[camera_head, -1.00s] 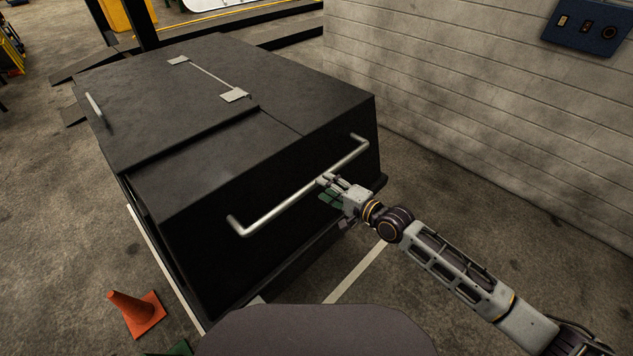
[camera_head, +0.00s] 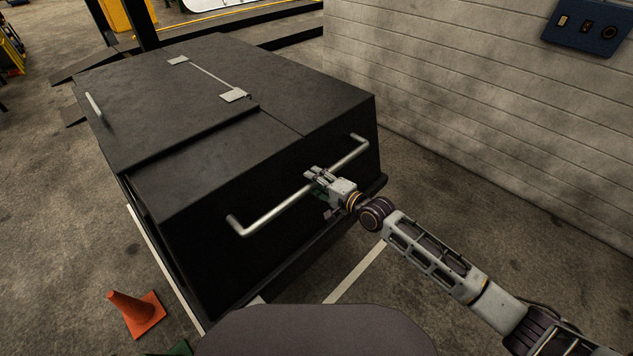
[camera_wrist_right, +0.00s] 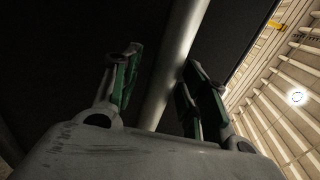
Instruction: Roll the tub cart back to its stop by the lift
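The tub cart (camera_head: 215,190) is a large black lidded box in the middle of the head view. A silver bar handle (camera_head: 270,213) runs across its near face, and the bar also crosses the right wrist view (camera_wrist_right: 178,60). My right gripper (camera_head: 315,175) is at the handle, right of the bar's middle. In the right wrist view the bar passes between its two green-padded fingers (camera_wrist_right: 160,88). The fingers stand apart, with a gap between the left finger and the bar. Contact at the right finger is unclear. My left gripper is not in view.
An orange cone (camera_head: 136,310) stands on the floor left of the cart's near end. A pale block wall (camera_head: 480,110) with a blue switch panel (camera_head: 586,27) is on the right. White floor lines (camera_head: 355,272) run by the cart. Dark ramps (camera_head: 105,65) lie behind it.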

